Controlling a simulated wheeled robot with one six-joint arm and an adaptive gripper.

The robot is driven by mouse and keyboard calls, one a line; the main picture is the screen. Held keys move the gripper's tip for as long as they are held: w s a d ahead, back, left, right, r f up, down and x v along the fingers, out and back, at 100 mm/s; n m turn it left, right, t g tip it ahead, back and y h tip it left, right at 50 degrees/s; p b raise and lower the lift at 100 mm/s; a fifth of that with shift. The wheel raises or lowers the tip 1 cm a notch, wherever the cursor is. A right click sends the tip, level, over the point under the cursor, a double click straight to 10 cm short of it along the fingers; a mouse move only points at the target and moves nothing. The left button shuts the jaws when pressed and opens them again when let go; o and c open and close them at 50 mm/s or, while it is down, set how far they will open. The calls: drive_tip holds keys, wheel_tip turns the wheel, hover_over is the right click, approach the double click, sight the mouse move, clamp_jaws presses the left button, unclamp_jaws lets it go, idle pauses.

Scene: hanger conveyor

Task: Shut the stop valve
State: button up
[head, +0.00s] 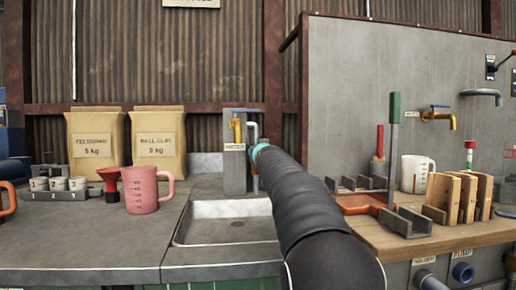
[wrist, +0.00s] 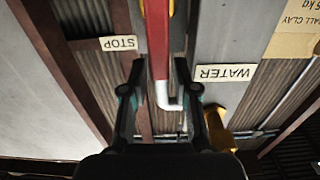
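A long red bar (wrist: 158,40) runs down from the top of the wrist view beside a label reading STOP (wrist: 118,43); it looks like the stop valve's lever. A bent white pipe end (wrist: 170,103) shows just below it. My gripper (wrist: 157,72) is open, with one finger on each side of the bar and gaps showing. I cannot tell how deep the bar lies between the fingers. In the head view my arm covers the gripper's fingers and the lever.
A brass tap (head: 236,128) stands by the WATER label (head: 234,147), close to my gripper; it also shows in the wrist view (wrist: 220,125). A sink (head: 225,208) lies below. A pink jug (head: 146,190) stands left; a wooden bench (head: 450,238) with racks is right.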

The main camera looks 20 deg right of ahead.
drive_tip(key=shift+w+d, duration=0.1)
drive_tip(key=shift+w, duration=0.35)
clamp_jaws()
drive_tip(key=shift+d, duration=0.1)
